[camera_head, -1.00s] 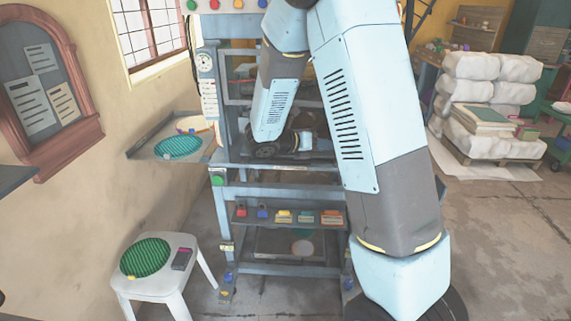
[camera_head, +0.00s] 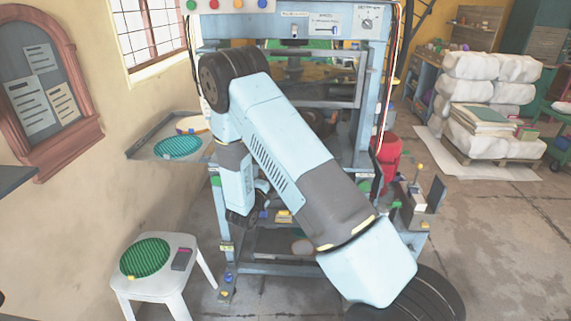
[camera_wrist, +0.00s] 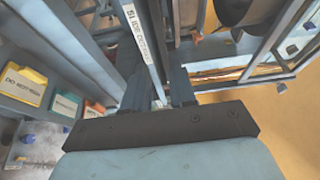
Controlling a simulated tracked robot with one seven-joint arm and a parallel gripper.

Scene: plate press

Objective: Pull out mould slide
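The blue-grey press (camera_head: 365,105) stands in the middle of the head view, and my arm covers much of its middle and lower front. In the wrist view a pale strip marked with "SLIDE" lettering (camera_wrist: 139,35) runs on a narrow bar towards my gripper. My gripper (camera_wrist: 157,85) shows there as a dark palm with two dark fingers set apart, one on each side of the strip. Gaps show between strip and fingers, so it looks open. Contact with the bar cannot be told. In the head view my fingertips are hidden, and the mould slide cannot be made out.
A white stool (camera_head: 205,268) with a green ribbed disc (camera_head: 146,258) stands at the lower left. A side tray (camera_head: 140,150) holds another green disc. A red container (camera_head: 388,158) stands right of the press. Labelled bins (camera_wrist: 26,86) are close at left in the wrist view.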

